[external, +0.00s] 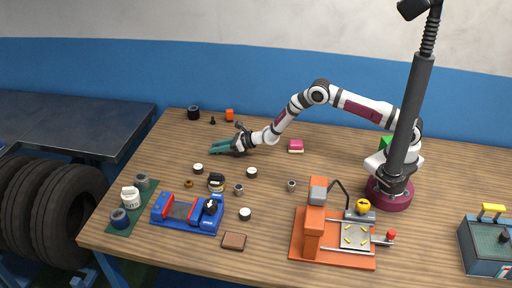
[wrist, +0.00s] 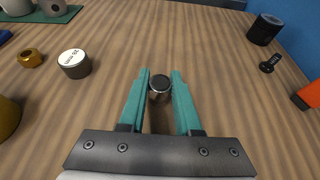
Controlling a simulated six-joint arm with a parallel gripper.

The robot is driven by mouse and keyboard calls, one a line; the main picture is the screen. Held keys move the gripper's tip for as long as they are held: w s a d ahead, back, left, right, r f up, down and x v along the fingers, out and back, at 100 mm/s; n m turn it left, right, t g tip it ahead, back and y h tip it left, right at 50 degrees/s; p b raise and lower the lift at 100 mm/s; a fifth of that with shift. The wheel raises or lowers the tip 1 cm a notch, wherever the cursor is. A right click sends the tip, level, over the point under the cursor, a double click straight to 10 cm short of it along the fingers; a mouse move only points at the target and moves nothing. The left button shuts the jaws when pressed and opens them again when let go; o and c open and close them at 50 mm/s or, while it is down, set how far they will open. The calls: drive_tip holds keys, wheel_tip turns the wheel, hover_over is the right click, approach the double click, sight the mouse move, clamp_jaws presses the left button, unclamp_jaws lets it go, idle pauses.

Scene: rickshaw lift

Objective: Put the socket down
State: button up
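My gripper (external: 213,149) reaches low over the back left part of the wooden table. Its teal fingers show in the wrist view (wrist: 160,82), on both sides of a small silver socket with a dark top (wrist: 159,88). The fingers appear to touch the socket on both sides near their tips, and the socket is upright. In the external view the fingers hide it. I cannot tell whether its bottom touches the table. A similar cylinder with a white lettered top (wrist: 74,63) stands apart to the left in the wrist view.
A brass nut (external: 188,183), a blue vise (external: 188,213) and a green mat with cylinders (external: 122,219) lie at the front left. A black cylinder (external: 193,113) and an orange block (external: 229,115) stand at the back. An orange machine (external: 313,222) stands front right. Bare wood surrounds the fingers.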

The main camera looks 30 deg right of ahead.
drive_tip(key=o, duration=0.4)
drive_tip(key=shift+r, duration=0.1)
